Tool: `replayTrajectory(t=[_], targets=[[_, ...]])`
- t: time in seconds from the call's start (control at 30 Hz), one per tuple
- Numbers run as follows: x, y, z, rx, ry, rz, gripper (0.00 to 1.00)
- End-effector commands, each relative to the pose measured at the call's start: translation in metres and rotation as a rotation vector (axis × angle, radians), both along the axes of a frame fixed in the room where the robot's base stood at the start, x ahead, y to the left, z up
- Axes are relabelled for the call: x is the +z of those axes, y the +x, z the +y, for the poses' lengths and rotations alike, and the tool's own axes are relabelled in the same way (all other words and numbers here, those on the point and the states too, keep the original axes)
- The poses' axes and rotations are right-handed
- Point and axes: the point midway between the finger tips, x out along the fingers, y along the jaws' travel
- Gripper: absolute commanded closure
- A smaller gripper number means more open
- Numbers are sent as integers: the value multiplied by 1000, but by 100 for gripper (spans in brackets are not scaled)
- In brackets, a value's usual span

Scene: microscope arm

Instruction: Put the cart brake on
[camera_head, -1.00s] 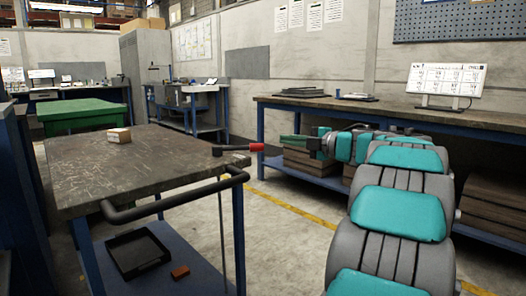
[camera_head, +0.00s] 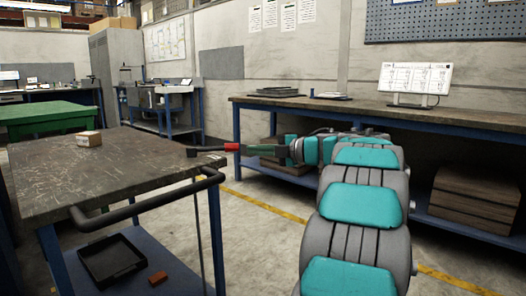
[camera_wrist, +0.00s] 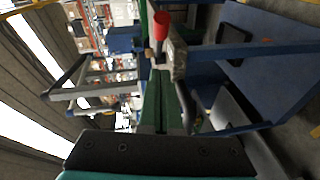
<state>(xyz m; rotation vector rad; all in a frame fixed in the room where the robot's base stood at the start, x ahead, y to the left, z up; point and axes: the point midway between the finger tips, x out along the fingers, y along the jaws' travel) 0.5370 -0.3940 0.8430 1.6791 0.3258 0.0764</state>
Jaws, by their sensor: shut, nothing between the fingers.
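The cart (camera_head: 100,170) stands at the left, with a dark scratched top, blue frame and black push handle (camera_head: 150,203). At its right corner a black brake lever (camera_head: 205,151) ends in a red grip (camera_head: 232,147), pointing right, roughly level. My gripper (camera_head: 245,149), with green fingers, is shut and empty, its tips at the outer end of the red grip; I cannot tell whether they touch. In the wrist view the red grip (camera_wrist: 160,25) shows ahead of my shut fingers (camera_wrist: 158,80).
A small box (camera_head: 88,139) sits on the cart top. A workbench (camera_head: 320,108) stands behind my arm. Floor between cart and bench is clear.

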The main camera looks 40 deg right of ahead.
Motion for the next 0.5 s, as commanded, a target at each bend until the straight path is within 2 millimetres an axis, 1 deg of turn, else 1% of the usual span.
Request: replayTrajectory(t=[0.03, 0.27, 0.4, 0.5], targets=[[-2, 11, 5, 6, 1, 0, 100], [-7, 54, 17, 5, -2, -1, 100], [-12, 68, 5, 3, 1, 0, 100], [-13, 76, 0, 1, 0, 0, 100]])
